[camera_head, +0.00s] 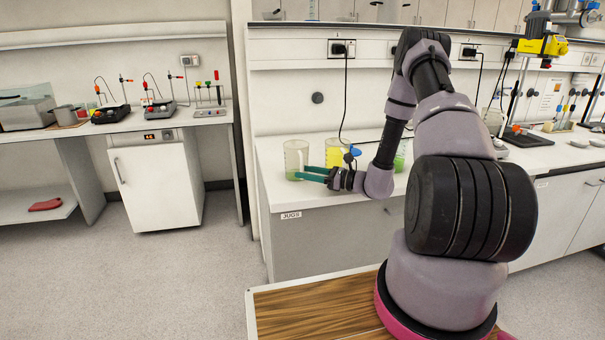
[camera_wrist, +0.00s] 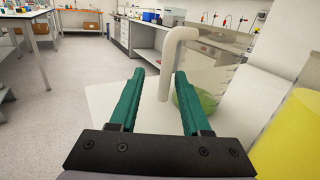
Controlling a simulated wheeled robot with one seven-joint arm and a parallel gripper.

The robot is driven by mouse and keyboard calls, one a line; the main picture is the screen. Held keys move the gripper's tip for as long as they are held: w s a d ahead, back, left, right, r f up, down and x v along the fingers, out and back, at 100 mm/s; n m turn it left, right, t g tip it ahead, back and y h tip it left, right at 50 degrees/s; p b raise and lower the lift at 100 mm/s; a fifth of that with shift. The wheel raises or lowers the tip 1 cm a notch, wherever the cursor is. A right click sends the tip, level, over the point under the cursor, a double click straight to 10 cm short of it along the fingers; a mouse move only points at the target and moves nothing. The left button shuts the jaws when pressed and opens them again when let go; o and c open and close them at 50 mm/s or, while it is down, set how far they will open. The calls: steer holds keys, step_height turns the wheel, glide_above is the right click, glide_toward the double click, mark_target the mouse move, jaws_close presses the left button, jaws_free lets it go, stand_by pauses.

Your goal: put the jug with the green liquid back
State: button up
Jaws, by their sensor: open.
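A clear jug with green liquid low inside it stands upright on the white counter, at the left end in the head view (camera_head: 296,153). It also shows in the wrist view (camera_wrist: 212,80), with its pale handle (camera_wrist: 164,75) turned toward me. My gripper (camera_head: 302,173) has green fingers and is open at this jug. In the wrist view the handle appears between the fingertips (camera_wrist: 159,76); I cannot tell whether they touch it.
A jug with yellow liquid (camera_head: 335,151) stands just right, close to my gripper; it also shows in the wrist view (camera_wrist: 296,135). Another container with green liquid (camera_head: 399,161) is partly hidden behind my arm. The counter (camera_head: 275,190) has a labelled front edge (camera_head: 291,215).

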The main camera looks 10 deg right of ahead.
steer(key=v, duration=1)
steer(key=shift+s+d, duration=0.15)
steer(key=shift+d, duration=0.1)
steer(key=s+a+r+n+g+h, duration=0.2)
steer(key=s+a+r+n+g, duration=0.15)
steer(key=r, duration=0.25)
steer(key=s+a+r+n+g+h, duration=0.1)
steer(key=s+a+r+n+g, duration=0.15)
steer(key=s+r+n, duration=0.35)
steer(key=s+a+r+n+g+h, duration=0.1)
steer(key=a+r+n+g+h, duration=0.2)
steer(key=r, duration=0.4)
steer(key=s+d+r+n+t+h, duration=0.2)
steer(key=s+r+n+t+h, duration=0.4)
steer(key=s+r, duration=0.8)
step_height(320, 180, up, 2)
steer(key=shift+d+r+n+h, duration=0.1)
steer(key=shift+d+n+h, duration=0.3)
steer(key=shift+n+h, duration=0.3)
